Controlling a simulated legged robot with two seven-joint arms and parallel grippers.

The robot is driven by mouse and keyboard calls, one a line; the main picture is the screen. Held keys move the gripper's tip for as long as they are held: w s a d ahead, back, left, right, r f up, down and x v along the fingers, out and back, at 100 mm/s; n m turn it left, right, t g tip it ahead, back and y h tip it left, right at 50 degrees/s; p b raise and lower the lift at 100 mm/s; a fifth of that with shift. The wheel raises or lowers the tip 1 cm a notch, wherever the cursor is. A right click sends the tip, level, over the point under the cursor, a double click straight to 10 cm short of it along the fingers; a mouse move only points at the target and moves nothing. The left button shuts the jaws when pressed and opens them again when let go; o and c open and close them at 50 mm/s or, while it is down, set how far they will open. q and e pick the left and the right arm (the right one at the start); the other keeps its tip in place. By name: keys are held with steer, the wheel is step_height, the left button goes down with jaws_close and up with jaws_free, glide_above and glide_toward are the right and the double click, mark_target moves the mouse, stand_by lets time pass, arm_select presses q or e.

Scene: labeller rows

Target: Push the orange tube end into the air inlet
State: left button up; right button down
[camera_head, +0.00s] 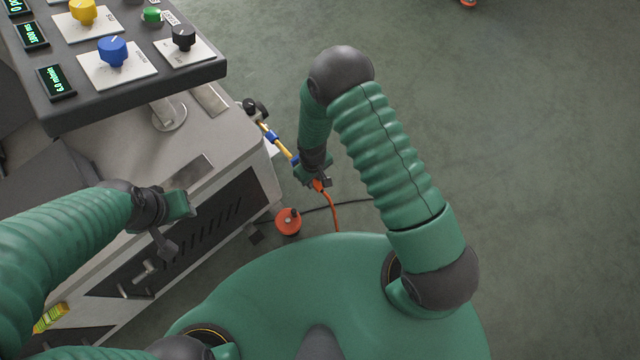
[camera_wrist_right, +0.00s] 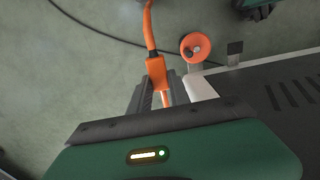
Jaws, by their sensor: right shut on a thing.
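The orange tube (camera_head: 335,213) hangs from my right gripper (camera_head: 319,182) and runs down toward the floor. In the right wrist view its thick orange end (camera_wrist_right: 157,72) sits between the two dark fingers of the right gripper (camera_wrist_right: 156,90), which is shut on it. A thin pipe with yellow and blue parts (camera_head: 272,136) slopes from the machine's corner down to the right gripper. The gripper hides the pipe's lower end, and I cannot make out the air inlet's opening. My left gripper (camera_head: 172,226) is over the machine's near side, apart from the tube; its jaw opening is unclear.
The grey machine (camera_head: 222,140) carries a control panel (camera_head: 135,90) with coloured knobs at the upper left. An orange caster wheel (camera_head: 288,221) stands by its lower corner, also in the wrist view (camera_wrist_right: 194,48). A black cable (camera_head: 352,203) lies on the floor. The floor at right is clear.

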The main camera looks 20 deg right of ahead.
steer(key=shift+w+a, duration=0.4)
steer(key=shift+w, duration=0.3)
steer(key=shift+d, duration=0.15)
steer(key=shift+r, duration=0.15)
steer(key=shift+p, duration=0.35)
stand_by(0.7)
steer(key=shift+w+a+b, duration=0.3)
steer(key=shift+w, duration=0.45)
steer(key=shift+w+a+b, duration=0.25)
steer(key=shift+w+a, duration=0.05)
steer(key=shift+w, duration=0.4)
steer(key=c, duration=1.1)
jaws_free()
steer(key=shift+c, duration=0.2)
